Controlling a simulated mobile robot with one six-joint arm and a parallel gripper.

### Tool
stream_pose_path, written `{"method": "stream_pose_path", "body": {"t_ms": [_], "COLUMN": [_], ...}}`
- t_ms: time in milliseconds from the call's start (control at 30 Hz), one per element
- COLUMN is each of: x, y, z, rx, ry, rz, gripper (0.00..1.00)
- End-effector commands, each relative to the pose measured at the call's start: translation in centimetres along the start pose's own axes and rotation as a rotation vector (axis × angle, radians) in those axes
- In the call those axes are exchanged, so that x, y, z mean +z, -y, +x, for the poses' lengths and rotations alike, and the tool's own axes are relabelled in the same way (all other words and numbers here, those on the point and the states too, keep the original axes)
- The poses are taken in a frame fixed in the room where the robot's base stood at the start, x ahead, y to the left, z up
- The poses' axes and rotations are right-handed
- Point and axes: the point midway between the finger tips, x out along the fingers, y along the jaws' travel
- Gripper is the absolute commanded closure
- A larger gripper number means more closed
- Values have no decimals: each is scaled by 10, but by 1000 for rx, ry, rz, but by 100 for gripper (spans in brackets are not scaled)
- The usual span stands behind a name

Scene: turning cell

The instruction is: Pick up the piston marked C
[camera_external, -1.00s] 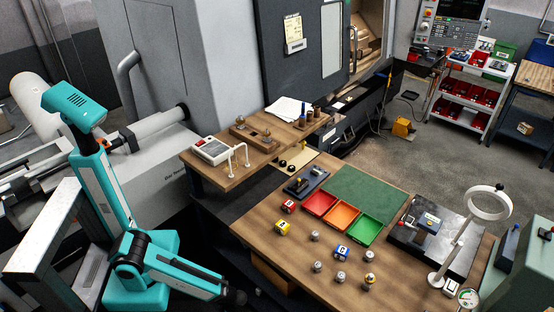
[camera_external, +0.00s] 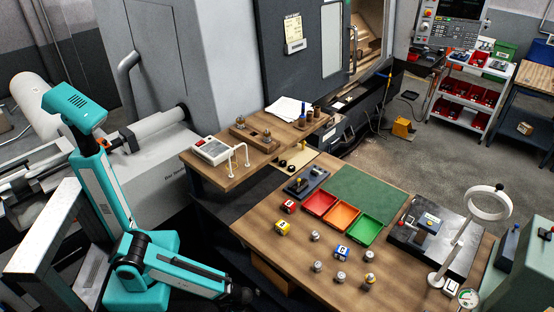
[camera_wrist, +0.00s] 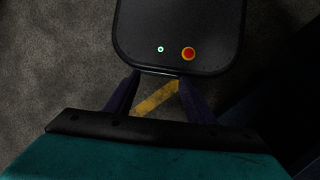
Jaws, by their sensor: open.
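Several small metal cylinders stand on the wooden workbench (camera_external: 262,240) in the external view. One piston-like cylinder (camera_external: 315,236) is behind the blue block, and others stand at the front left (camera_external: 318,266), front middle (camera_external: 341,276) and front right (camera_external: 369,282). The front right one has a yellowish top. Their markings are too small to read, so I cannot tell which is C. My gripper (camera_external: 240,296) is low, beside the bench's front left edge, away from the cylinders. In the wrist view my gripper (camera_wrist: 159,82) is open and empty. No piston shows there.
Red (camera_external: 288,206), yellow (camera_external: 282,227) and blue (camera_external: 342,252) blocks stand among the cylinders. Behind are red, orange and green trays (camera_external: 364,232) and a green mat (camera_external: 366,190). A ring magnifier (camera_external: 489,202) stands at right. A raised wooden shelf (camera_external: 222,173) is at back left.

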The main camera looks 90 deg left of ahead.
Motion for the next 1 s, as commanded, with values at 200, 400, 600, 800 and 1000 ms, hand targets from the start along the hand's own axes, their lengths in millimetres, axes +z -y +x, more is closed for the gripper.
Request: {"method": "stream_pose_path", "body": {"t_ms": [200, 400, 600, 800, 1000], "x": [-32, -55, -73, -85, -90], "y": [-32, -61, -90, -117, -142], "z": [-46, -93, -144, -198, -250], "rx": [118, 226, 330, 427, 514], "ry": [-72, -140, -216, -296, -373], "rz": [53, 117, 193, 279, 368], "gripper": [50, 50, 50, 50, 50]}}
